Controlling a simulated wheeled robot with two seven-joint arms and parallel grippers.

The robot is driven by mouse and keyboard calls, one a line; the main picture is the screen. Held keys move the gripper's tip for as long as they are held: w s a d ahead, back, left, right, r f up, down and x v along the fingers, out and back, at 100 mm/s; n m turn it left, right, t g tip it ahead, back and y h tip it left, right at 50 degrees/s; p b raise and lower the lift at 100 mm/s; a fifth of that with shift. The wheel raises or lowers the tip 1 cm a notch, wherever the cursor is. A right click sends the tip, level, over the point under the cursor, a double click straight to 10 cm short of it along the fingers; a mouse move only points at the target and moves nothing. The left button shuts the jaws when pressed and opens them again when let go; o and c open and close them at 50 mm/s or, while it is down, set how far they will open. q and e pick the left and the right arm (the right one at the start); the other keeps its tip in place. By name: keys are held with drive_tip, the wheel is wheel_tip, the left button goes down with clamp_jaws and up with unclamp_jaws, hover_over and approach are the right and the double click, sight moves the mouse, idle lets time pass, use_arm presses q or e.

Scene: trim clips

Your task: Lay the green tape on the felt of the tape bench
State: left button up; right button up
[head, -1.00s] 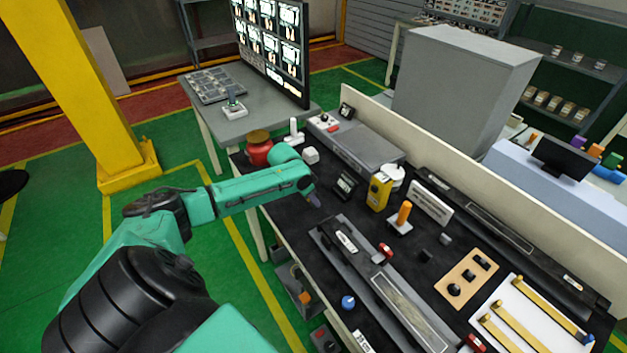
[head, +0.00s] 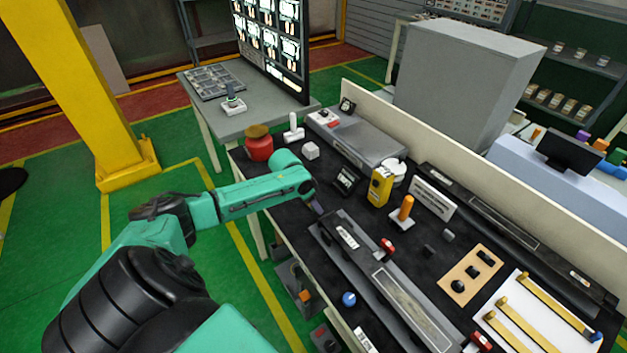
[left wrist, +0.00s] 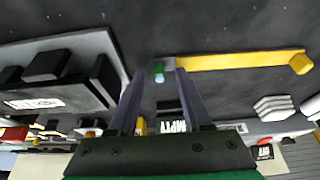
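A long yellow strip with a green and pale-blue end lies across the dark surface in the left wrist view; I take it as the green tape (left wrist: 240,61). Its other end is a thick yellow knob. My left gripper (left wrist: 157,76) is open, with its two fingers apart on either side of the green end. Whether the tape touches the surface is hard to tell. In the head view my left gripper (head: 318,207) is low over the near edge of the black-topped tape bench (head: 425,270), and my arm hides the tape. My right gripper is not in view.
A long grey fixture (head: 395,295) stands right beside my left gripper. A white board (head: 485,318) with several yellow strips is at the lower right. A red jar (head: 258,148), white cube (head: 310,150) and yellow device (head: 380,187) stand farther back.

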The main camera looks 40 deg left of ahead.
use_arm(q)
drive_tip(key=p+v, duration=0.1)
drive_tip(key=v, duration=1.3)
drive_tip(key=shift+r, duration=0.3)
drive_tip(key=shift+s+f, duration=0.1)
drive_tip(key=shift+s, duration=0.05)
